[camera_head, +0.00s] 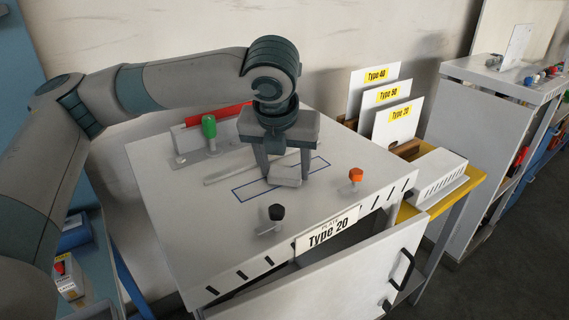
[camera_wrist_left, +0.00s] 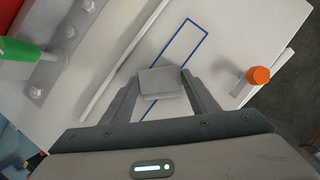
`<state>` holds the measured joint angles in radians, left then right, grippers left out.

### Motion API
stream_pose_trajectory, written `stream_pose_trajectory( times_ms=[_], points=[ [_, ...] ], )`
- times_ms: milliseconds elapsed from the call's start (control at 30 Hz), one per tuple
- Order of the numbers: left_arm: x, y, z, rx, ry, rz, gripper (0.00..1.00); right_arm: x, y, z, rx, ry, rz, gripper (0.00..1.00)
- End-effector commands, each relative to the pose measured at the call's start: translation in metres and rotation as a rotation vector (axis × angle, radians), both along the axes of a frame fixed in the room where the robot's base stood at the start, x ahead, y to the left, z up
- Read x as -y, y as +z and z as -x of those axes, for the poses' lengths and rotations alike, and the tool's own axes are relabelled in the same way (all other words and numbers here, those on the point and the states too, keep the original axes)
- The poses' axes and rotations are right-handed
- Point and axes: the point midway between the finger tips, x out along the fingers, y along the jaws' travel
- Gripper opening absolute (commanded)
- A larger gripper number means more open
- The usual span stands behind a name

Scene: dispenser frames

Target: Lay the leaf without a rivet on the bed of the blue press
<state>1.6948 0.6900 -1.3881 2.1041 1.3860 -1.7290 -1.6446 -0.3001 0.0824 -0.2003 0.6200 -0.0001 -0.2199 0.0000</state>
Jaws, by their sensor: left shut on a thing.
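My left gripper (camera_head: 284,170) points down over the white-topped unit (camera_head: 165,205) labelled "Type 20". It is shut on a small light grey plate (camera_head: 287,176), which also shows between the fingertips in the left wrist view (camera_wrist_left: 162,83). No rivet shows on the plate's visible face. The plate is over a blue-outlined rectangle (camera_head: 240,194) on the unit's top; whether it touches the surface cannot be told. The outline runs on beyond the plate in the left wrist view (camera_wrist_left: 208,34). No press with a blue body is clearly seen. My right gripper is not in view.
A green-handled clamp (camera_head: 209,127), a black knob (camera_head: 276,212) and an orange knob (camera_head: 356,175) stand on the top. A thin rail (camera_wrist_left: 120,62) runs beside the outline. Boards labelled Type 40, 50 and 20 (camera_head: 398,122) stand at the right. A front door (camera_head: 340,275) hangs open.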

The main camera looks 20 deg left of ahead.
Motion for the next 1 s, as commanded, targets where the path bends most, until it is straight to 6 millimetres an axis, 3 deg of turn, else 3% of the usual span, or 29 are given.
stream_pose_trajectory(
  times_ms=[33, 100, 567, 767, 1000],
  points=[
    [0.0, -0.001, 0.0, -0.001, 0.0, 0.0, 0.59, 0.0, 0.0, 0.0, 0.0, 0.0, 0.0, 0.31],
    [0.0, -0.001, 0.0, -0.001, 0.0, 0.0, 0.73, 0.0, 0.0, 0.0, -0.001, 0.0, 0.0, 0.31],
    [0.0, 0.005, 0.001, 0.001, 0.0, 0.001, 0.73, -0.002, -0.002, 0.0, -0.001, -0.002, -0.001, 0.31],
    [0.002, 0.024, 0.009, 0.003, -0.001, 0.001, 0.73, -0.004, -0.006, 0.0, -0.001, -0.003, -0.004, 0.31],
    [0.004, 0.062, 0.025, 0.003, 0.0, 0.002, 0.73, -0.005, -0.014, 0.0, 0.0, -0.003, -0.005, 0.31]
  ],
)
